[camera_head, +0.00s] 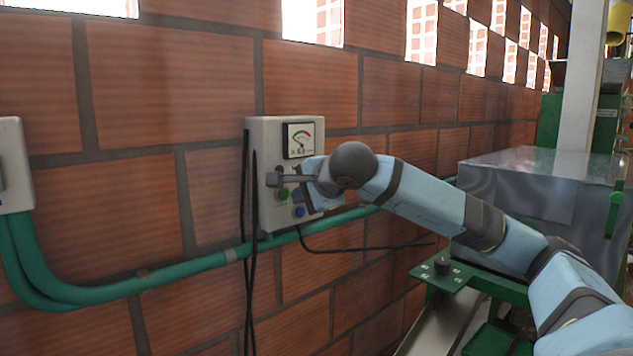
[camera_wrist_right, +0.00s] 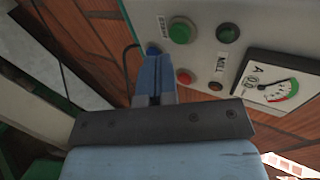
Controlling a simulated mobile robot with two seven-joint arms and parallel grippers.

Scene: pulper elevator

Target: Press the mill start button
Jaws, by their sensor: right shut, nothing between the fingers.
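A grey control box (camera_head: 262,135) is fixed to the brick wall, with a gauge (camera_head: 300,140) at its top. In the head view a green button (camera_head: 283,193) and a blue button (camera_head: 299,211) show low on it. My left gripper is out of view.
A green conduit (camera_head: 200,270) runs along the wall below the box, and black cables hang beside it. Another grey box (camera_head: 12,165) is at the left edge. A metal-clad machine (camera_head: 520,185) with green parts stands at the right.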

